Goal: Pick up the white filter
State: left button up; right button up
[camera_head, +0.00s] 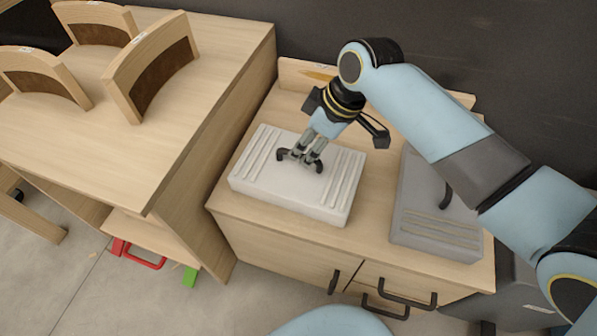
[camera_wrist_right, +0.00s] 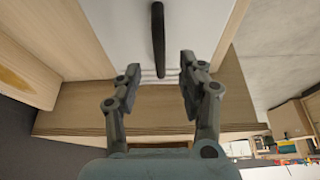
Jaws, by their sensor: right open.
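The white filter (camera_head: 338,190) is a flat white box with ridged ends. It lies on the wooden cabinet top in the head view. In the right wrist view the white filter (camera_wrist_right: 122,35) fills the upper middle, with its dark handle (camera_wrist_right: 158,38) standing out from it. My right gripper (camera_head: 301,160) is over the middle of the filter, fingers pointing down at it. It is open in the right wrist view (camera_wrist_right: 160,70), with the end of the handle between its fingertips and gaps at both sides. In the head view the gripper largely hides the handle. My left gripper is not in view.
A grey filter (camera_head: 425,222) with a dark handle lies to the right on the same cabinet (camera_head: 280,238). A higher wooden table (camera_head: 95,150) with chair-back forms (camera_head: 153,65) stands at the left. A dark wall is behind. Cabinet handles stick out at the front.

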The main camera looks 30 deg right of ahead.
aim_at(302, 154)
jog(key=b+x, duration=0.1)
jog(key=x, duration=0.2)
jog(key=shift+f, duration=0.1)
jog(key=shift+a+f, duration=0.1)
jog(key=shift+f, duration=0.1)
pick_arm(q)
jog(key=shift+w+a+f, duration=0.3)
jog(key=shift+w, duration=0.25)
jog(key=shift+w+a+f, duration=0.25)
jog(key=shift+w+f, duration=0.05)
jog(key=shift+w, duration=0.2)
pick_arm(e)
jog(key=shift+r, duration=0.1)
jog(key=shift+c, duration=0.5)
grip_shut()
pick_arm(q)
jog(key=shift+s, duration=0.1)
pick_arm(e)
jog(key=shift+w, duration=0.1)
